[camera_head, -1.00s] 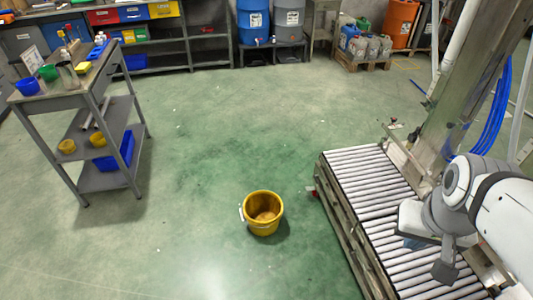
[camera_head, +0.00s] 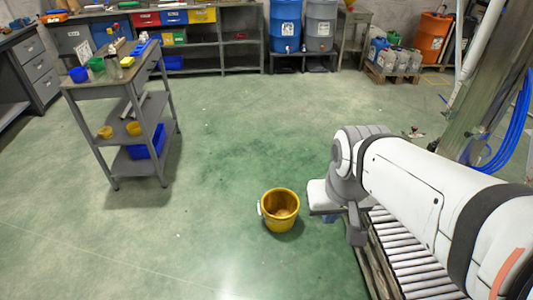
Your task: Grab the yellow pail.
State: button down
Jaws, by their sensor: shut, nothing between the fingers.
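The yellow pail (camera_head: 281,212) stands upright on the green floor in the middle of the head view. Its open top faces up and it looks empty. A white grip shows at its left rim. My gripper (camera_head: 331,216) is at the end of my white arm, to the right of the pail and apart from it in the picture. It is shut and holds nothing. My wrist hides part of its fingers.
A roller conveyor (camera_head: 417,268) stands at the lower right, partly behind my arm. A grey trolley (camera_head: 112,82) with small bins stands at the left. Shelving and drums (camera_head: 285,25) line the back wall. The floor left of and behind the pail is clear.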

aim_at(279, 204)
jog(key=i, duration=1.45)
jog(key=u, duration=0.05)
